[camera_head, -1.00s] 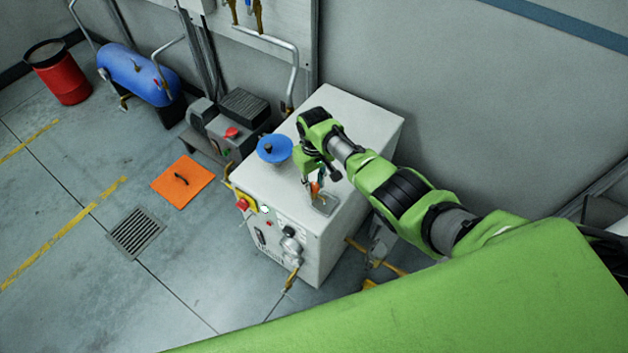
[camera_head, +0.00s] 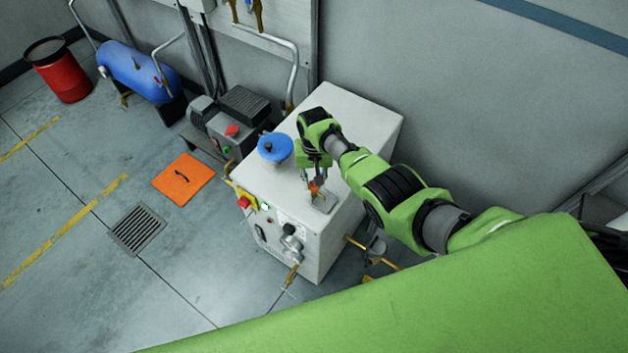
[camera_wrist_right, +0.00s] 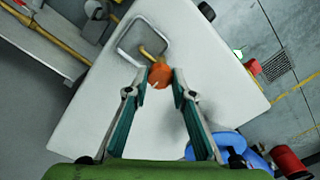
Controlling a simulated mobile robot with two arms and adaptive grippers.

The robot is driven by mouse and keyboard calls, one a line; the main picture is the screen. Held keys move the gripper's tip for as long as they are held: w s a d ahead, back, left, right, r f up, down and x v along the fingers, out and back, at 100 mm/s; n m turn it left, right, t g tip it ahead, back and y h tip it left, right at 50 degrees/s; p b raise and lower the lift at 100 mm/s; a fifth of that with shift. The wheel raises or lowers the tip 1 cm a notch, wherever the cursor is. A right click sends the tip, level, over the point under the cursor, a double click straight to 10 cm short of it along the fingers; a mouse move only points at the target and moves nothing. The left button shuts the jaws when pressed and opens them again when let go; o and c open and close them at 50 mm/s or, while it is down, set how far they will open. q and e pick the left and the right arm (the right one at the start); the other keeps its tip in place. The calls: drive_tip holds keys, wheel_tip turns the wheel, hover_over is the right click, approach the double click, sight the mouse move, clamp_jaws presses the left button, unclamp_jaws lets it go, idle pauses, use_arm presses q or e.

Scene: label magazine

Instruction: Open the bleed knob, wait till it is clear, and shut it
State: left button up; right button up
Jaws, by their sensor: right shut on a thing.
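The orange bleed knob (camera_head: 317,185) stands on a brass stem at the top of the white cabinet (camera_head: 360,125). In the right wrist view the knob (camera_wrist_right: 162,74) sits between the fingertips of my right gripper (camera_wrist_right: 165,83), which is shut on it. The same gripper (camera_head: 315,182) reaches down over the cabinet in the head view. A square metal frame or tray (camera_wrist_right: 140,45) lies around the stem. The fingers partly cover the knob, and I cannot tell how far it is turned or whether fluid runs. My left gripper is not in view.
A blue round dish-like part (camera_head: 275,148) sits on the cabinet left of my gripper. The cabinet front carries a red button (camera_head: 243,202) and a dial (camera_head: 291,243). An orange mat (camera_head: 183,179), a floor grate (camera_head: 137,231) and a blue tank (camera_head: 140,73) are to the left.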

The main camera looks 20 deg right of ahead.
drive_tip(key=shift+w, duration=0.1)
drive_tip(key=o, duration=1.1)
drive_tip(key=shift+o, duration=0.2)
wheel_tip(320, 180, up, 12)
idle(0.3)
